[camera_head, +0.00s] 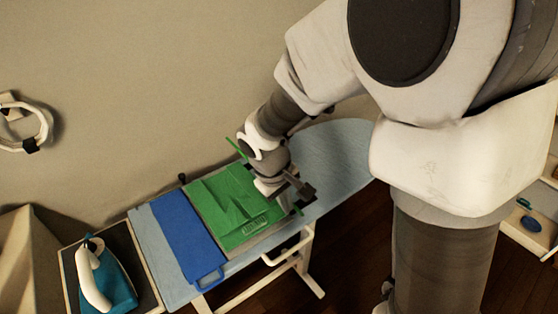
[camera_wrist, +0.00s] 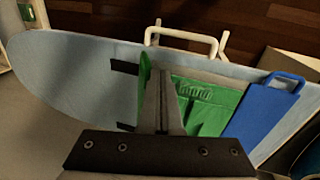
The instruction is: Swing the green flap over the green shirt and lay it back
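The green shirt (camera_head: 228,205) lies on the folding board on the ironing board; it also shows in the wrist view (camera_wrist: 205,95). The green flap (camera_wrist: 144,88) stands steeply raised at the shirt's side, seen nearly edge-on. In the head view only thin green bits of the flap (camera_head: 236,147) show past my arm; the rest is hidden. My gripper (camera_head: 304,190) is low over that side of the board. In the wrist view its fingers (camera_wrist: 168,76) are together, beside the flap on the shirt side. Contact with the flap cannot be told for sure.
A blue flap (camera_head: 186,238) with a handle lies flat on the shirt's other side. The pale blue ironing board (camera_head: 345,155) is bare beyond my gripper. A teal iron (camera_head: 118,288) stands at the left end. A white rail (camera_head: 287,250) runs along the front.

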